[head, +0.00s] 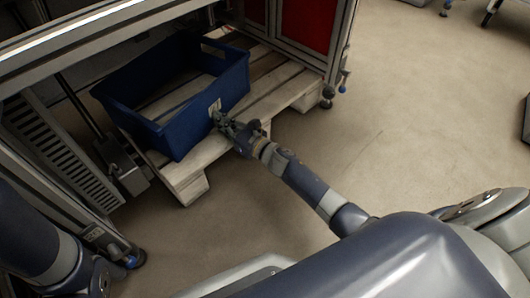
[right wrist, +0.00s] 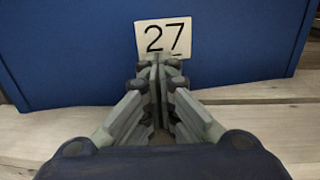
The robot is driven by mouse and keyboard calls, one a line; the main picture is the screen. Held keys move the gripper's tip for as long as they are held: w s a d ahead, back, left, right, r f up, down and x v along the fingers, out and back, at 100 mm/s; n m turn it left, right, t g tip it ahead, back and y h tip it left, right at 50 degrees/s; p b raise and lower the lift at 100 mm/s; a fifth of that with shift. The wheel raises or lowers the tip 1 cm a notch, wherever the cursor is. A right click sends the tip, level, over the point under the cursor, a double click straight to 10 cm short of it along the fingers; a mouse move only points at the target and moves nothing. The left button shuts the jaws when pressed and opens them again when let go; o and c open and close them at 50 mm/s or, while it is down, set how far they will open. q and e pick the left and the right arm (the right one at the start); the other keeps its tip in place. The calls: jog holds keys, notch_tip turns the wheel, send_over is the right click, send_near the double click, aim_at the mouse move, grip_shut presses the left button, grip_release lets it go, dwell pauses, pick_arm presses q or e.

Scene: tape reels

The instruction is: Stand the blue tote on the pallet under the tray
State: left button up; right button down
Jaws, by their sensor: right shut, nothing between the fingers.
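The blue tote (head: 207,122) stands upright on the wooden pallet (head: 200,165), under the frame of the machine. Its inside looks empty. My right gripper (head: 217,118) is at the tote's near side, by a white label. In the right wrist view the gripper (right wrist: 160,68) is shut and empty, its fingertips just below the label (right wrist: 163,38) marked 27 on the blue tote (right wrist: 80,45). I cannot tell whether the fingertips touch the wall. The pallet's boards (right wrist: 265,105) show below the tote. My left gripper is not in view; part of my left arm shows at the lower left.
A metal frame rail (head: 110,32) runs above the tote at upper left. A slatted grey panel (head: 50,135) and a frame foot (head: 133,258) stand to the left. Red panels (head: 308,22) are behind.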

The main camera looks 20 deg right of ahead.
jog(key=shift+s, duration=0.1)
jog(key=v, duration=1.2)
